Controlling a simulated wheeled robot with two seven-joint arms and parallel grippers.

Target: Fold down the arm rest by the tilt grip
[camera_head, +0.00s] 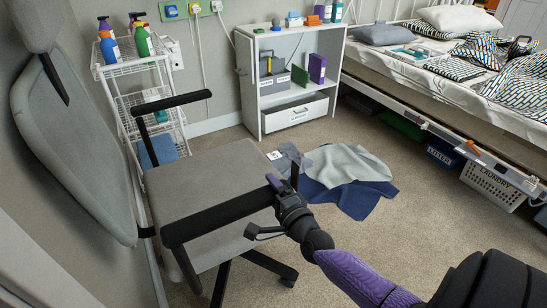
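A grey office chair (215,180) stands at the left, with its backrest (75,150) by the wall. Its near black arm rest (222,214) runs roughly level above the near side of the seat, with a bent post at its left end. The far black arm rest (172,104) is also about level. My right gripper (281,188) is at the front end of the near arm rest, touching or very close to it. Its fingers blend with the dark arm rest, so I cannot tell their opening. A small dark lever-like piece (262,233) shows just below the gripper. My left gripper is out of view.
A white wire cart (130,70) with bottles stands behind the chair. A white shelf (290,75) is at the back, and a bed (440,75) with a laundry basket (492,185) beneath is at the right. Cloths (345,180) lie on the carpet beyond the gripper.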

